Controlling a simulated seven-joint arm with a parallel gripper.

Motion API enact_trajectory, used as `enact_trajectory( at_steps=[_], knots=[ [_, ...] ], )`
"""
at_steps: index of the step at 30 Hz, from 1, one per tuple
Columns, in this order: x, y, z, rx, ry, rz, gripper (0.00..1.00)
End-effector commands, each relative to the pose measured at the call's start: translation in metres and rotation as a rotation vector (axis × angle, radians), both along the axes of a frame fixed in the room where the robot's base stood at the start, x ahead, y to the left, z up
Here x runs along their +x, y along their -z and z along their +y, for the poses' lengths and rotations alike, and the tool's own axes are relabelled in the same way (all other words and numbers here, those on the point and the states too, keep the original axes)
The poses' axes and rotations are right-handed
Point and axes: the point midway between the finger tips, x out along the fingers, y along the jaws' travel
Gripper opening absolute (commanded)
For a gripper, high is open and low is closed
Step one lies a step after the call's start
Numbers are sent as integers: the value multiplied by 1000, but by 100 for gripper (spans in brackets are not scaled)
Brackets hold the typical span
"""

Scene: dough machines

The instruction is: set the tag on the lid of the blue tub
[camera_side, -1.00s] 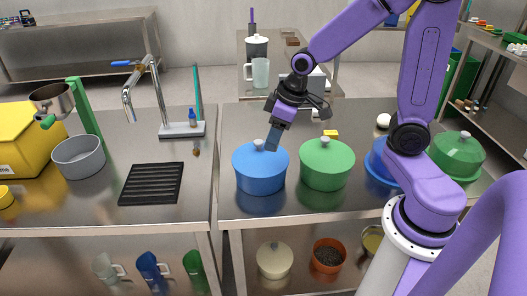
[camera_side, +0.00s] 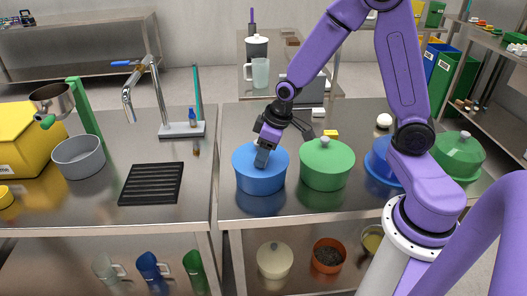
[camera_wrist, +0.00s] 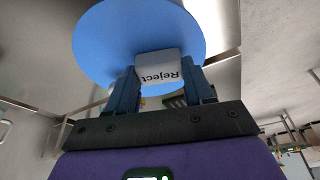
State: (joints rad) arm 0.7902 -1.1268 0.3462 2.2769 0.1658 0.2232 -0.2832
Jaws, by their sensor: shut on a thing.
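The blue tub (camera_side: 259,183) stands on the steel counter with its blue lid on. In the wrist view the lid (camera_wrist: 110,45) fills the top middle as a round blue disc. The white tag (camera_wrist: 158,64), printed "Reject", sits between my fingertips. My gripper (camera_side: 261,162) is shut on the tag, at the lid of the blue tub. In the side view the fingers hide the tag and the lid's knob. I cannot tell whether the tag touches the lid.
A green lidded pot (camera_side: 327,170) stands close on the right. Another blue vessel (camera_side: 378,168) is partly behind my arm, beside a second green pot (camera_side: 457,158). A small yellow block (camera_side: 331,133) lies behind. A black rack (camera_side: 151,184) is at left. The counter's front is clear.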

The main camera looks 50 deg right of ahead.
Motion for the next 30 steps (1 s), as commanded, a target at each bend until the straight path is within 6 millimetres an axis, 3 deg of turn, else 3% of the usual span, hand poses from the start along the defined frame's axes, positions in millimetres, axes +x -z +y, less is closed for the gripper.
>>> enact_trajectory(
  at_steps=[8,9,10,23,30],
  knots=[
    [0,3,0,1,-1,0,23],
    [0,3,0,1,-1,0,55],
    [0,3,0,1,-1,0,63],
    [0,-3,0,0,-1,-1,63],
    [-7,-30,-3,2,-1,-6,63]
  ],
)
